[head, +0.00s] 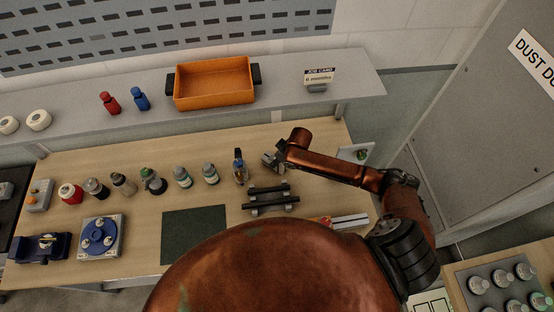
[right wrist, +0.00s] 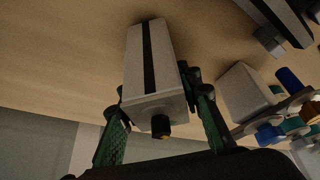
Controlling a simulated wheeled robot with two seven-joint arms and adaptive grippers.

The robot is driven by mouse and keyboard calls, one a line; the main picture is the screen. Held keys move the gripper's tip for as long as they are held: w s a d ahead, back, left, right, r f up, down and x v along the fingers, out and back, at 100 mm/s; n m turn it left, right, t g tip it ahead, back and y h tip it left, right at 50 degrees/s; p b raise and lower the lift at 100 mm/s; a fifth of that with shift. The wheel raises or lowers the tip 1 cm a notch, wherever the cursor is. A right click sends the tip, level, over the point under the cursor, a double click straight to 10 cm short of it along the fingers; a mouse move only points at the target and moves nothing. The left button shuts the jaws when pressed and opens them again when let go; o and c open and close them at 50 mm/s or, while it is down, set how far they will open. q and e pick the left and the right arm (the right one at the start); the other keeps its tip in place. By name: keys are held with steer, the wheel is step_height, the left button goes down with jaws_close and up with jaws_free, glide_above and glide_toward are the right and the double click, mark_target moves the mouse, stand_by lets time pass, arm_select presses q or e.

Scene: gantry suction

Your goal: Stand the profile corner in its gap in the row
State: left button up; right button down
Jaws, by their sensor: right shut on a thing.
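My right gripper (head: 272,160) reaches over the bench from the right, beside the right end of the row. In the right wrist view its green-padded fingers (right wrist: 157,92) are shut on a pale block with a dark slot down one face, which looks like the profile corner (right wrist: 137,62). A dark knob with a brass tip shows at its near end. I cannot tell whether the block touches the bench. The row includes a red container (head: 70,193), a teal-banded bottle (head: 182,177) and a blue-and-dark item (head: 240,170). The gap is not clearly seen. My left gripper is not in view.
A black rail stand (head: 270,201) is just in front of my right gripper. A dark mat (head: 194,236) lies in front of the row, bare. A shelf behind holds an orange bin (head: 214,82). In the right wrist view another pale block (right wrist: 243,92) stands at right.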

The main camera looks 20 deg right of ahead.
steer(key=shift+f, duration=0.2)
steer(key=c, duration=1.4)
jaws_free()
steer(key=shift+o, duration=0.5)
steer(key=shift+f, duration=0.15)
steer(key=v, duration=1.2)
steer(key=shift+s, duration=0.1)
